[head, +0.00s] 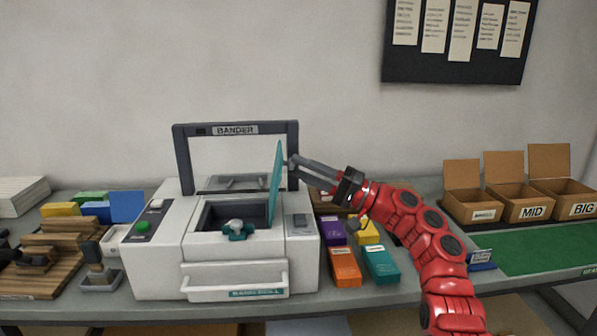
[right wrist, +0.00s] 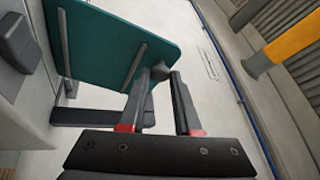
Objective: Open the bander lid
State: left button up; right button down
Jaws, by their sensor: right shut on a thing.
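The bander (head: 160,250) is a pale grey machine on the table, with a dark upright frame marked BANDER at its back. Its teal lid (head: 275,185) stands nearly upright at the right side of the top opening, seen almost edge-on. In the right wrist view the lid (right wrist: 105,40) shows as a broad teal panel with grey ribs. My right gripper (head: 292,163) is at the lid's upper right side. Its fingers (right wrist: 163,78) are closed around a small dark knob (right wrist: 160,72) at the lid's edge.
Purple, orange, yellow and teal boxes (head: 345,268) lie right of the bander, below my right arm. Stamps and wooden racks (head: 50,250) stand at the left. Open cardboard boxes (head: 530,208) and a green mat (head: 550,250) are at the right.

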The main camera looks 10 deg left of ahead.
dwell(0.3)
jog(key=c, duration=0.6)
grip_release()
jog(key=v, duration=1.7)
jog(key=shift+d+f, duration=0.2)
jog(key=shift+f, duration=0.05)
